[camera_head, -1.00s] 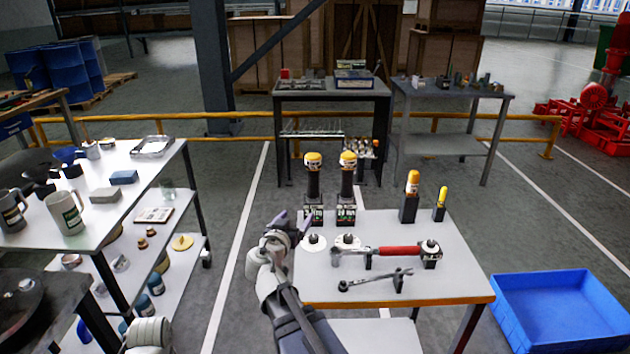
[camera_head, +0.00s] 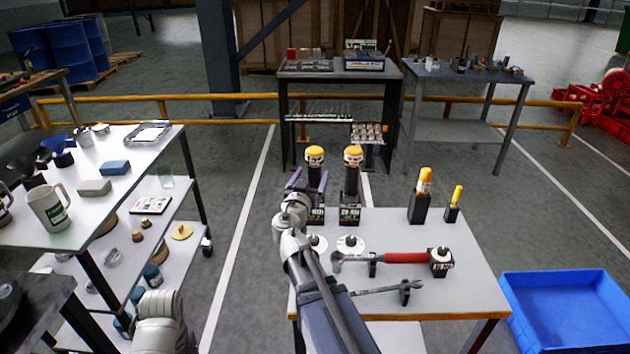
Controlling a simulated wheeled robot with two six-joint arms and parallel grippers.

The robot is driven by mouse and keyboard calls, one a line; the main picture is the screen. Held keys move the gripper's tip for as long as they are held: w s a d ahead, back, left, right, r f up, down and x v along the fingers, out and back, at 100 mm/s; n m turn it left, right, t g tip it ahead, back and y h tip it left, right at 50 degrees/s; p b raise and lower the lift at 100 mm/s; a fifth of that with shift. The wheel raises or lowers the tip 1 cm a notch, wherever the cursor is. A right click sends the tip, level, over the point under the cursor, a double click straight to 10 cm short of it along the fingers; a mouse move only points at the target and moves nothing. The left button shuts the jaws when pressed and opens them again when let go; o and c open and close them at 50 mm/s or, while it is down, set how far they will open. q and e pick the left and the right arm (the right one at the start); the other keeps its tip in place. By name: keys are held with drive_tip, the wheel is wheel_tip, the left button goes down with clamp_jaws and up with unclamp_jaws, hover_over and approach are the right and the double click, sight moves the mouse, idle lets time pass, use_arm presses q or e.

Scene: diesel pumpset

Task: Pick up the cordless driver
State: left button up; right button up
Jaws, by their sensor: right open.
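Two cordless drivers with yellow tops and dark bodies stand upright side by side at the back left of the white-topped table: the left driver (camera_head: 315,157) and the right driver (camera_head: 352,163). Each stands in a dark, labelled holder; the right holder (camera_head: 349,215) shows clearly. My right gripper (camera_head: 309,178) is open, with its purple fingers to the left and right of the left driver's body. I cannot tell whether they touch it. My right wrist hides part of the left driver's holder. My left gripper is not in view.
A blue bin (camera_head: 565,310) lies right. A shelf cart (camera_head: 125,210) with mugs stands left.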

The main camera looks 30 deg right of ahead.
drive_tip(key=shift+x, duration=3)
drive_tip(key=shift+s, duration=0.15)
clamp_jaws()
